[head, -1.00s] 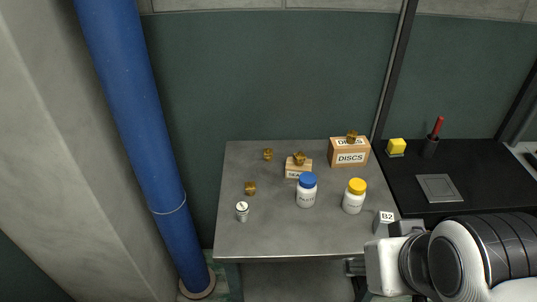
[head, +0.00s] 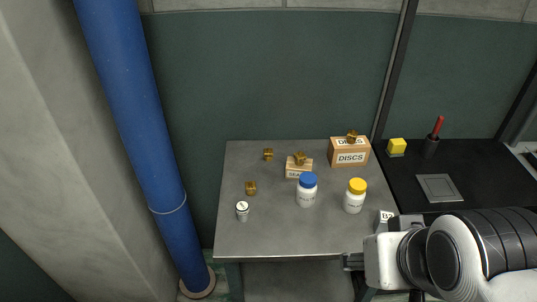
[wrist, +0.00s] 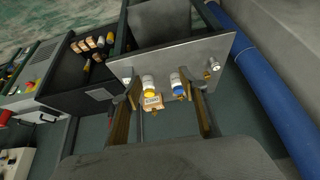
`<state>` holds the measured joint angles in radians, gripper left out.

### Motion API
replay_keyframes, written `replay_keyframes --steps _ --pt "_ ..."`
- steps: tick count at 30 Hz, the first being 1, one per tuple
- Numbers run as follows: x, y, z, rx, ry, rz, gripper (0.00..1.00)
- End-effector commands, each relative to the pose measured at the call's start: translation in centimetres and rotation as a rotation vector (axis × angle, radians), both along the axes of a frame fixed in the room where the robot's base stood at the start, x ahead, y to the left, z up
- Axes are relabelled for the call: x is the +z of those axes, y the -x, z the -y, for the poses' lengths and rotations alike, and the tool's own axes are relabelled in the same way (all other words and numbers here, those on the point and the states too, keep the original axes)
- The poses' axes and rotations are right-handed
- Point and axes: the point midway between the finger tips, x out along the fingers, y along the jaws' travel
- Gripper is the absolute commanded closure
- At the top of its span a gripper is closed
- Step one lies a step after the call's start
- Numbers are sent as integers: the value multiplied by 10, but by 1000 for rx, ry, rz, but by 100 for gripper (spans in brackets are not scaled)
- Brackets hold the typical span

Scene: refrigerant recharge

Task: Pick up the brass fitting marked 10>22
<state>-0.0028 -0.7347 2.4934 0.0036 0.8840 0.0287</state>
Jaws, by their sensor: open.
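Several brass fittings show in the head view, their markings too small to read. One fitting (head: 251,188) lies on the left of the grey table, and another fitting (head: 268,154) lies behind it. A third fitting (head: 300,158) sits on a small cardboard box (head: 292,170), and another fitting (head: 352,136) sits on the larger box labelled DISCS (head: 351,157). My gripper (wrist: 163,90) is open in the wrist view, with nothing seen between its fingers. The bottles and boxes show beyond it. In the head view my wrist is at the table's front right corner; the fingers cannot be made out there.
A blue-capped bottle (head: 307,191) and a yellow-capped bottle (head: 354,196) stand mid-table. A small metal canister (head: 242,211) stands at left. A white label (head: 386,216) is partly hidden by my arm. A blue pipe (head: 140,130) rises left of the table. The table's front middle is clear.

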Motion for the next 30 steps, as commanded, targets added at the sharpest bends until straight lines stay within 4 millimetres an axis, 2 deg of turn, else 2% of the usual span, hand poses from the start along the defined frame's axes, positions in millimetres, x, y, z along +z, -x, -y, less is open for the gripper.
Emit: replay_keyframes --steps 8,17,30 --pt "7 -41 -9 -144 -110 35 57" --pt "13 -108 -25 -382 -304 89 57" --pt "7 -205 -49 -733 -613 143 57"
